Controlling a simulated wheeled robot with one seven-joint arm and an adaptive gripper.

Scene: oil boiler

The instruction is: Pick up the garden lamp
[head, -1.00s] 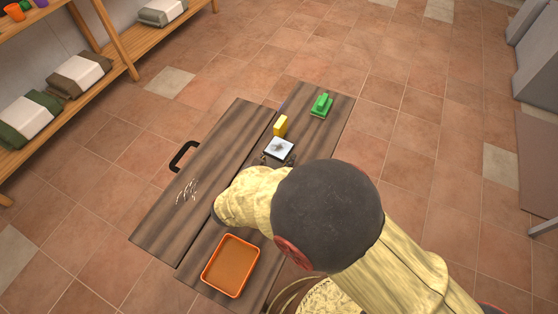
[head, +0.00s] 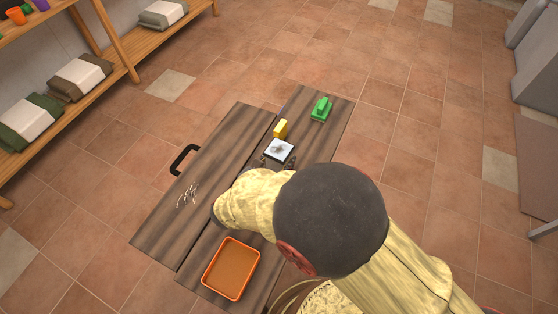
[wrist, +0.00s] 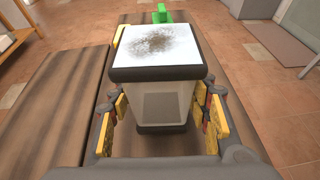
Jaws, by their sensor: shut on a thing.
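The garden lamp (wrist: 162,98) has a square white top with a dark speckled patch, a dark rim, a clear body and a dark base. In the wrist view it stands upright between the yellow-padded fingers of my gripper (wrist: 162,118), which is shut on its sides. In the head view the lamp's top (head: 279,150) shows just beyond my arm, over the wooden table (head: 215,150). My arm hides most of the gripper there. I cannot tell whether the base touches the table.
A yellow block (head: 281,128) stands just behind the lamp, and a green object (head: 321,109) lies near the table's far end. An orange tray (head: 231,269) is at the near end. A black handle (head: 184,159) sticks out at the left edge.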

